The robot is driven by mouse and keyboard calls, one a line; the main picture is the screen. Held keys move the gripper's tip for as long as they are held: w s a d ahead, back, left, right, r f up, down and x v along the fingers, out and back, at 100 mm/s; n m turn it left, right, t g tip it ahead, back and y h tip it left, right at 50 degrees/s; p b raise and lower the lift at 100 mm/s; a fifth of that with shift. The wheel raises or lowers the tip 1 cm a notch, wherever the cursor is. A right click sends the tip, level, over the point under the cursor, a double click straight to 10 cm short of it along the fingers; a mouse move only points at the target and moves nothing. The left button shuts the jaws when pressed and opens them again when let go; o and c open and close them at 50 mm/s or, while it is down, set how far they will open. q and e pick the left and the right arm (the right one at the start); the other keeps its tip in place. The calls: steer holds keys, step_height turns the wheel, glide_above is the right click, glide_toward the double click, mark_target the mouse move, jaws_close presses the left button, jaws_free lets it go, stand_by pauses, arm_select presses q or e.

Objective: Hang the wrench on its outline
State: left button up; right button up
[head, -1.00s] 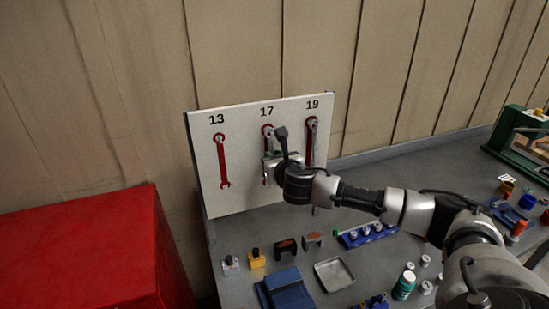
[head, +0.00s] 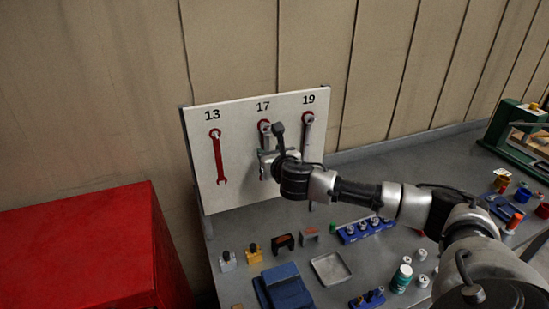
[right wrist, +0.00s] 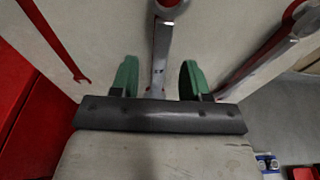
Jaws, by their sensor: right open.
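A white board (head: 239,166) stands upright on the bench, with places marked 13, 17 and 19. A grey metal wrench (right wrist: 161,45) is at the 17 place, its ring end at the peg over the red outline (head: 264,126). My right gripper (head: 265,162) is in front of this wrench and partly hides it. In the right wrist view its green fingertips (right wrist: 158,80) are open, one on each side of the wrench's shank, with gaps showing. The wrench's lower end is hidden by the gripper. My left gripper is not in view.
The red 13 outline (head: 218,160) is bare. Another wrench (head: 307,135) hangs at 19, close to my right gripper. Below are a metal tray (head: 331,269), a blue socket holder (head: 366,230) and several small parts. A red cabinet (head: 85,245) stands at left.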

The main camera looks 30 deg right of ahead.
steer(key=b+v, duration=0.3)
steer(key=v, duration=0.7)
steer(key=shift+s, duration=0.25)
